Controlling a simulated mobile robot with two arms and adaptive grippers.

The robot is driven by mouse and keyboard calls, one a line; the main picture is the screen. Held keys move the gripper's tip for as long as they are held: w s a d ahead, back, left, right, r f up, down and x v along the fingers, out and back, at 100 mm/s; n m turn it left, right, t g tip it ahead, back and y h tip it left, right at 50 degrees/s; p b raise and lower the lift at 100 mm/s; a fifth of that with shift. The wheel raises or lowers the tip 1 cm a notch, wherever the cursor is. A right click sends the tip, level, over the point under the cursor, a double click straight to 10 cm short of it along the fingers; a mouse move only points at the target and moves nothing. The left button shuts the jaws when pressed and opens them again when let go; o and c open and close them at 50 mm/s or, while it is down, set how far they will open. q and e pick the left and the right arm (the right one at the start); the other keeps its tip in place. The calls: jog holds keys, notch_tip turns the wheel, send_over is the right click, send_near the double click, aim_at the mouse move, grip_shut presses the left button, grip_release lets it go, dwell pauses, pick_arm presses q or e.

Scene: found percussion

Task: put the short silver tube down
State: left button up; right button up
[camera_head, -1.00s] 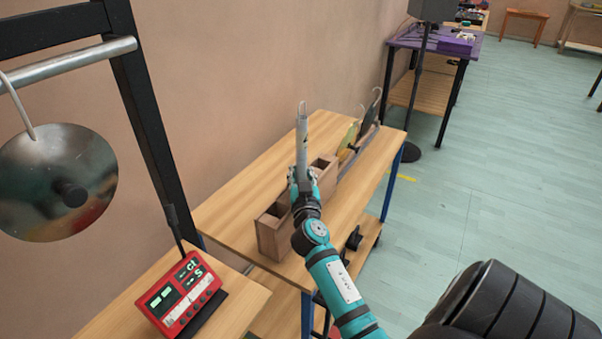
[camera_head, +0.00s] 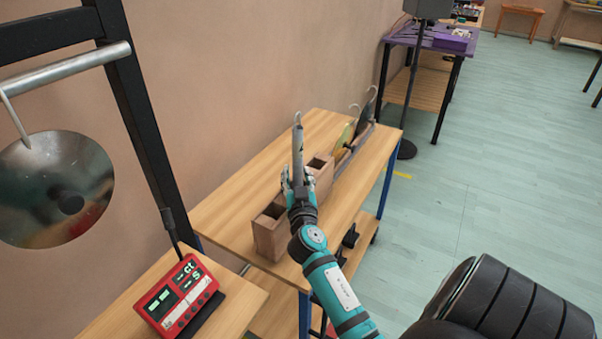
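The short silver tube (camera_head: 298,148) stands nearly upright, with a small hook or loop at its top end. My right gripper (camera_head: 298,181) is closed around its lower part, over the wooden table (camera_head: 235,205). A brown wooden holder (camera_head: 268,239) with square openings stands on that table. The gripper and tube are in front of or above the middle of the holder. The tube's lower end is hidden by the gripper, so I cannot tell whether it touches the holder. My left gripper is not in view.
Several hooked pieces, one yellow-green (camera_head: 344,141), stand in the holder's far end. A red display box (camera_head: 178,297) sits on a nearer table, below a hanging metal disc (camera_head: 58,188). A black pole (camera_head: 413,85) stands beyond the table. The table's left part is clear.

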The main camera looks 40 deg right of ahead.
jog(key=b+v, duration=0.1)
jog(key=v, duration=0.9)
jog(key=shift+s+r+b, duration=0.2)
jog(key=shift+b, duration=0.2)
